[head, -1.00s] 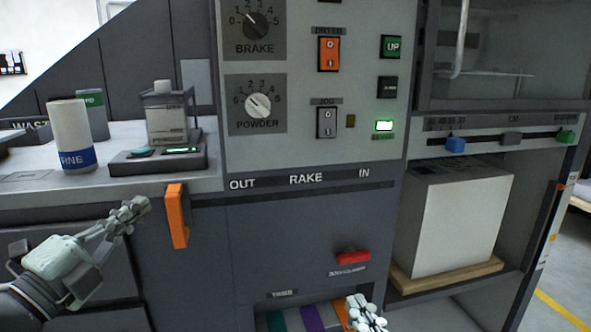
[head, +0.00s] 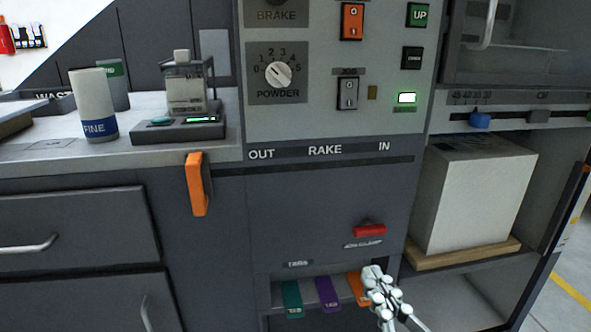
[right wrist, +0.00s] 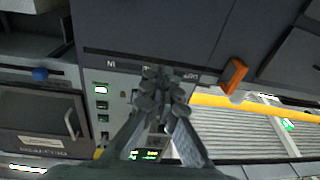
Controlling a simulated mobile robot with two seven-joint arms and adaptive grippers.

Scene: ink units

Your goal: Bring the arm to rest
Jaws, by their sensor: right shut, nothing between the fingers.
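My right gripper (head: 378,283) is in the head view at the lower right, in front of the tab slot on the machine's lower front. Its fingers are together with nothing between them. It partly covers an orange tab (head: 356,287). In the right wrist view my right gripper (right wrist: 160,88) also shows with its fingers closed, against an upside-down view of the machine's front. I cannot tell the gap to the panel. My left gripper is in neither view now.
A red clamp handle (head: 369,230) sticks out above the tab slot. An orange handle (head: 197,184) hangs at the counter edge. The counter holds a white FINE canister (head: 93,100) and a small scale (head: 180,132). A white block (head: 478,195) sits in the right bay.

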